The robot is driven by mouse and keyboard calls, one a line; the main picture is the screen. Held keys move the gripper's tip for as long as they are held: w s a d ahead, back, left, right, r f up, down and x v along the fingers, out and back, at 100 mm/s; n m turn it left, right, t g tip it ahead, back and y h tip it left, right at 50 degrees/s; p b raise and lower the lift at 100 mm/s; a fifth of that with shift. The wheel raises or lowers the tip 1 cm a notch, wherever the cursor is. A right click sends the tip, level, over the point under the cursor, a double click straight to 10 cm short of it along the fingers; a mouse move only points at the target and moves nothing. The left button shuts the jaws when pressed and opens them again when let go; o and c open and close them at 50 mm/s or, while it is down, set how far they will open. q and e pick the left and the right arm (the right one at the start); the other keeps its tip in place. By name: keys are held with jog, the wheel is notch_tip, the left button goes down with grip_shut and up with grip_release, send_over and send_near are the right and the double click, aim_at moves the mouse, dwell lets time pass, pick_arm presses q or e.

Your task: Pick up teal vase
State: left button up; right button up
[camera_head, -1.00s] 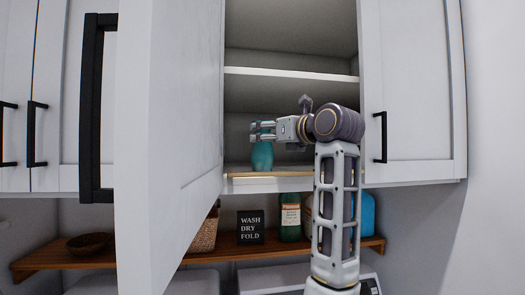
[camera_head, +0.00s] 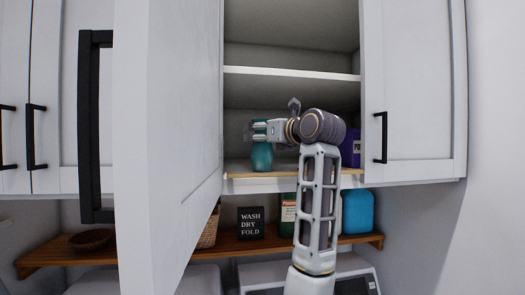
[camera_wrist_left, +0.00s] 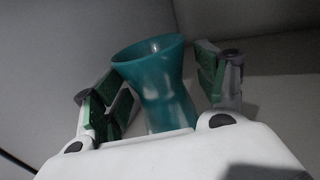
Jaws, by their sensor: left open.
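The teal vase (camera_head: 262,157) stands upright on the bottom shelf of the open upper cabinet in the head view. My left gripper (camera_head: 256,130) is at the vase's upper part, in front of it and hiding some of its neck. In the left wrist view the flared, open-topped vase (camera_wrist_left: 160,85) sits between the two green-padded fingers of the open left gripper (camera_wrist_left: 160,88). A gap shows between the vase and the right-hand finger; the left-hand finger is close to it, and contact cannot be told. My right gripper is not seen.
The open cabinet door (camera_head: 170,120) stands to the left of the arm. A purple container (camera_head: 350,150) is on the same shelf at right. Below, a wooden shelf (camera_head: 270,246) holds a bowl (camera_head: 91,239), a basket, a dark sign (camera_head: 250,222) and bottles.

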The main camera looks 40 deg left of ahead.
aim_at(263, 121)
pick_arm(q)
jog(key=c, duration=1.3)
jog(key=shift+r, duration=0.1)
jog(key=shift+r, duration=1.65)
jog(key=v, duration=3.2)
jog(key=shift+r, duration=0.15)
